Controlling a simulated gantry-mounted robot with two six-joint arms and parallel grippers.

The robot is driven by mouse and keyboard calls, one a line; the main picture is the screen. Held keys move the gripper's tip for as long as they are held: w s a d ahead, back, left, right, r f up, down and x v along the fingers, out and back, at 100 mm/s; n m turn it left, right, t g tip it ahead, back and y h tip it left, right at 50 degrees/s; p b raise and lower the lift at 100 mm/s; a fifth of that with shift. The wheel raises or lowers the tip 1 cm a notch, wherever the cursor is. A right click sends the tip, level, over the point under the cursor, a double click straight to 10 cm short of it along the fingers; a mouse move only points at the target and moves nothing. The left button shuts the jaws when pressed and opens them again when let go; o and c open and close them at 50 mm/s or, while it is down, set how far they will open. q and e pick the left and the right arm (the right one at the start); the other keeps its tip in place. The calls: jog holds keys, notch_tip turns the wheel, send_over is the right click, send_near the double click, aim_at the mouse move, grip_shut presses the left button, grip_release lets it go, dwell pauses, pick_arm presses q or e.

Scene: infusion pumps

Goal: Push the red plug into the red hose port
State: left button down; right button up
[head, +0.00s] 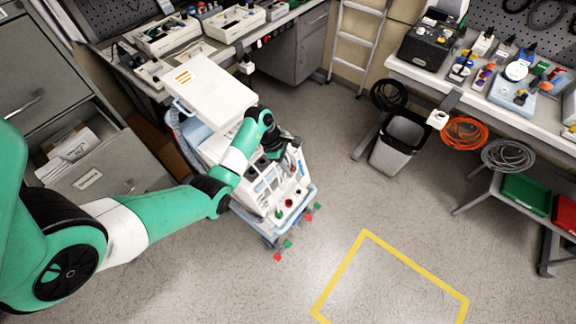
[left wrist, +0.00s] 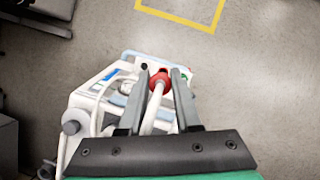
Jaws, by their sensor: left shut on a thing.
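The white pump machine (head: 262,178) stands on a wheeled cart in the head view. Its front bears a red round port (head: 289,203) near the lower edge. My left gripper (head: 292,150) is at the machine's upper front. In the left wrist view, the gripper's two fingers (left wrist: 159,84) flank a pale shaft (left wrist: 152,112) that leads to a round red part (left wrist: 159,78). I take the held thing to be the red plug, but plug and port cannot be clearly told apart there. Whether they touch is unclear. My right gripper is not in view.
Green and black spots flank the red part in the left wrist view. A workbench (head: 440,78) with tools is at the right, with a grey bin (head: 398,145) by it. An open drawer (head: 100,172) is at the left. The floor with yellow tape (head: 338,272) is clear.

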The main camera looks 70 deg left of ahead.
pick_arm(q)
notch_tip(320, 180, down, 24)
jog(key=b, duration=1.6)
jog(key=shift+r+b, duration=0.25)
jog(key=shift+b, duration=0.1)
jog(key=shift+f+b, duration=1.1)
jog(key=shift+f, duration=0.35)
jog(key=shift+f, duration=0.1)
jog(key=c, duration=1.1)
grip_release()
jog(key=o, duration=0.6)
